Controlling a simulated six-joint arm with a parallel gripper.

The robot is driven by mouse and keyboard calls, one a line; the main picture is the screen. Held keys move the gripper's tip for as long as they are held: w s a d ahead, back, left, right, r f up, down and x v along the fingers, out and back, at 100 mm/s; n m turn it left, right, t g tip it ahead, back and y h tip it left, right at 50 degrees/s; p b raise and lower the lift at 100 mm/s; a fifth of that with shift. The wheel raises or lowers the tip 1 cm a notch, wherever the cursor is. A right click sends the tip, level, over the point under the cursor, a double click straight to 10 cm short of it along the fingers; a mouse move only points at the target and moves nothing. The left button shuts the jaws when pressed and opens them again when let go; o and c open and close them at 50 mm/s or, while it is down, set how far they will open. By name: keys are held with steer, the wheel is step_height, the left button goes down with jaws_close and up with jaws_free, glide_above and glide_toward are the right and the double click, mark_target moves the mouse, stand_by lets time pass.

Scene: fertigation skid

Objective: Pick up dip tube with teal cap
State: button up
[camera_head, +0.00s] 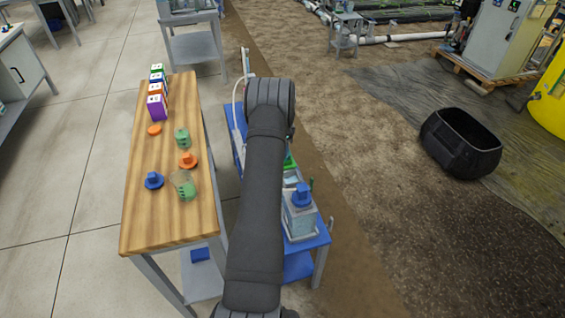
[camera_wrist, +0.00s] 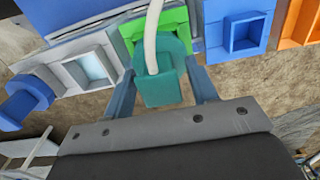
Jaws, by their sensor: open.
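The dip tube's teal cap (camera_wrist: 163,88) shows in the wrist view, with the pale tube (camera_wrist: 151,40) rising from it in a curve. It is in front of a green square holder (camera_wrist: 127,33). My gripper (camera_wrist: 160,80) is open, with one finger on each side of the teal cap. I cannot tell whether either finger touches the cap. In the head view my arm hides the gripper and the teal cap.
A blue stand (camera_head: 309,243) carries a clear container with a blue cap (camera_head: 301,194). Left of it, a wooden table (camera_head: 141,218) holds several coloured boxes, caps and cups. Blue (camera_wrist: 245,32) and orange (camera_wrist: 299,25) holders adjoin the green one. A black tub (camera_head: 460,145) stands on the ground at right.

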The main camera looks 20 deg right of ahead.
steer(key=c, duration=1.1)
jaws_close()
steer(key=shift+r, duration=0.15)
